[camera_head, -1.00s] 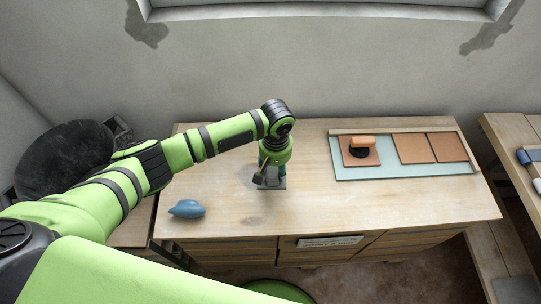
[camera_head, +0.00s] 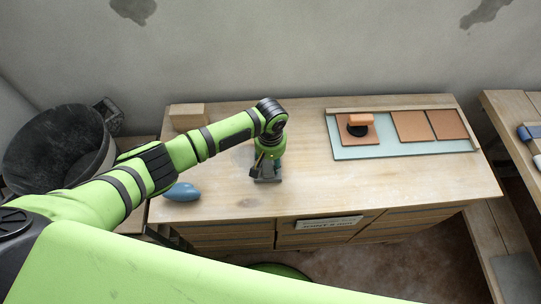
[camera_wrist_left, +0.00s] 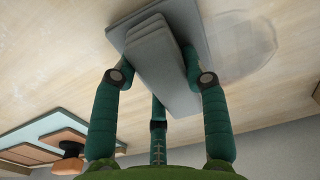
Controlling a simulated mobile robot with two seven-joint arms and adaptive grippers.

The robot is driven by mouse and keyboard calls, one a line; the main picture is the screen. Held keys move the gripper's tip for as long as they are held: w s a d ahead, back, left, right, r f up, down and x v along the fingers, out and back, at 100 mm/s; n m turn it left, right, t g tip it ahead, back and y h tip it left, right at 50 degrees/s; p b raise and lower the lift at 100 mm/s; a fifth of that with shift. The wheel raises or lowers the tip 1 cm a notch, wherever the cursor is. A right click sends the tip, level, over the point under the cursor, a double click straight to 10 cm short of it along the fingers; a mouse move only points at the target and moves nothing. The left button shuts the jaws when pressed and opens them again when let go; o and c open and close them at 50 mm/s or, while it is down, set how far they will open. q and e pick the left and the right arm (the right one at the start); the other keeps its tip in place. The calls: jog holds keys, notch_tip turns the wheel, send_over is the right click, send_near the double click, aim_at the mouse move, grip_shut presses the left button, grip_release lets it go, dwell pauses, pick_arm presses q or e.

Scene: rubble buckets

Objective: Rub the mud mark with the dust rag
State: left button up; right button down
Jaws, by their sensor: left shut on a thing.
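My left gripper (camera_head: 267,170) is shut on a grey folded block with a flat base, which I take for the dust rag (camera_head: 268,180). In the left wrist view the fingers of the gripper (camera_wrist_left: 158,72) grip the rag (camera_wrist_left: 155,55) from both sides, its flat base low at the wooden tabletop; contact is hard to tell. The mud mark looks like a faint greyish patch (camera_wrist_left: 243,45) beside the rag in the wrist view. In the head view this patch (camera_head: 242,156) shows just left of the gripper, partly covered by the arm. My right gripper is not in view.
A blue teardrop-shaped object (camera_head: 182,192) lies at the workbench's (camera_head: 310,185) front left. A wooden block (camera_head: 187,117) stands at the back left. A pale tray (camera_head: 350,152) at the right holds tiles (camera_head: 411,126) and an orange-handled tool (camera_head: 360,121). A dark bucket (camera_head: 55,150) stands left.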

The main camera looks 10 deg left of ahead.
aim_at(255, 164)
pick_arm(q)
jog(key=a+p, duration=0.1)
jog(key=a, duration=0.1)
jog(key=s+a+p, duration=0.1)
jog(key=a+p, duration=0.1)
jog(key=s+a+p, duration=0.1)
jog(key=a, duration=0.2)
jog(key=shift+a+r, duration=0.1)
jog(key=shift+r, duration=0.25)
jog(key=shift+s+a+f+p, duration=0.1)
jog(key=shift+s+a+p, duration=0.15)
jog(key=shift+a+p, duration=0.4)
jog(key=shift+a, duration=0.1)
jog(key=shift+f+b, duration=0.35)
jog(key=shift+f, duration=0.25)
jog(key=shift+w+d+f+b, duration=0.1)
jog(key=shift+w+d+b, duration=0.15)
jog(key=shift+d, duration=0.9)
jog(key=shift+w+d+f+b, duration=0.1)
jog(key=shift+w+d+b, duration=0.15)
jog(key=shift+d, duration=0.85)
